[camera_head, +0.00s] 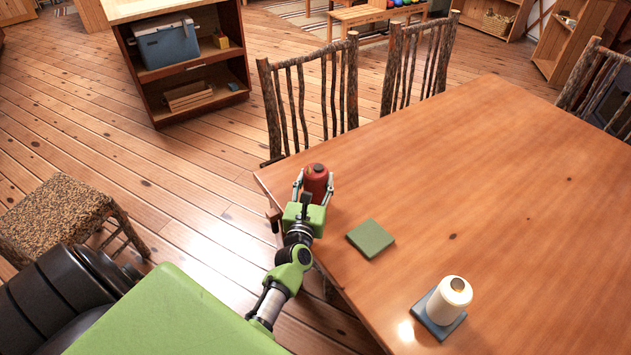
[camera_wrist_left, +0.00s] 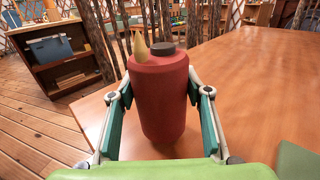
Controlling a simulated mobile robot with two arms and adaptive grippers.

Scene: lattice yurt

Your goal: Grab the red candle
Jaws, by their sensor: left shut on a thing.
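The red candle (camera_head: 316,180) is near the left corner of the wooden table (camera_head: 480,190) in the head view. It is a dark red cylinder with a dark round top. In the left wrist view the candle (camera_wrist_left: 160,95) stands upright between the two fingers. My left gripper (camera_head: 314,190) is shut on the candle, with one finger on each side of it. The gripper (camera_wrist_left: 158,110) also shows in the left wrist view. Whether the candle's base touches the table is hard to tell. My right gripper is not in view.
A green square coaster (camera_head: 370,239) lies bare on the table. A white candle (camera_head: 452,293) stands on a blue coaster (camera_head: 434,324) at the front. Branch-backed chairs (camera_head: 312,98) stand along the far edge. A woven stool (camera_head: 55,213) is at left.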

